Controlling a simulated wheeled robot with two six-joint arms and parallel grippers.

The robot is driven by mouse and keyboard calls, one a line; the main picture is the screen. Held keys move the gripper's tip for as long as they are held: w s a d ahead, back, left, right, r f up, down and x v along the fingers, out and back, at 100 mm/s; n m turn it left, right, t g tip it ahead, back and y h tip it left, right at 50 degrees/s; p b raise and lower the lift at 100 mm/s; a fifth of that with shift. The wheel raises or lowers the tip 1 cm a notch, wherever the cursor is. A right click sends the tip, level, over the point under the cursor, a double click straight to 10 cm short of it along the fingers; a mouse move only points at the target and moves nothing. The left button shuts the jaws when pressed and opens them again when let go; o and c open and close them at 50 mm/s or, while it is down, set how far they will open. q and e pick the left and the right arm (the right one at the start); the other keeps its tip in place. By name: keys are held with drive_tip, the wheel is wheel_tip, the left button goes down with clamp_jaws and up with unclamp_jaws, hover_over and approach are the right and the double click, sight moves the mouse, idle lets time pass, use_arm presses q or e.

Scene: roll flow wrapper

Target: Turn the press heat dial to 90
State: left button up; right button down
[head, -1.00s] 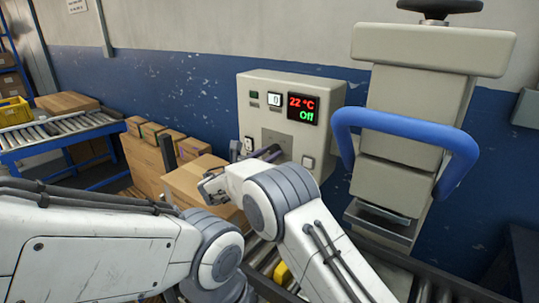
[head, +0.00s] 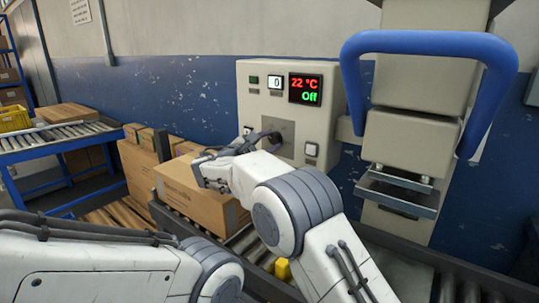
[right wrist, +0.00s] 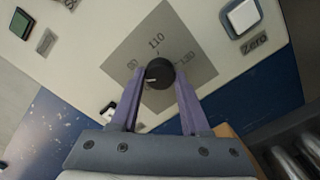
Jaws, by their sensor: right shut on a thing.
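The press control box (head: 245,100) is on the wall side, its display (head: 305,89) reading 22 °C and Off in the head view. In the right wrist view the black heat dial (right wrist: 160,73) sits on a grey plate (right wrist: 195,50), with 110 above it, 130 to its right and a blurred number to its left. Its white mark points to the lower left. My right gripper (right wrist: 160,85) is shut on the dial, with a purple finger on each side. In the head view this gripper (head: 268,138) reaches the box front. My left gripper is out of view; only its arm shows.
The press (head: 410,140) with its blue handle (head: 428,42) stands right of the box. Cardboard boxes (head: 195,205) stand below and left of the control box, close under my right arm. A roller conveyor (head: 60,139) is at the left.

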drive_tip(key=m+b, duration=0.3)
drive_tip(key=shift+f, duration=0.2)
drive_tip(key=shift+r+m+b, duration=0.15)
drive_tip(key=shift+m+b, duration=0.6)
drive_tip(key=shift+m, duration=0.05)
drive_tip(key=shift+c, duration=1.9)
unclamp_jaws()
drive_tip(key=v, duration=1)
drive_tip(key=shift+s+a, duration=0.1)
drive_tip(key=shift+s, duration=0.1)
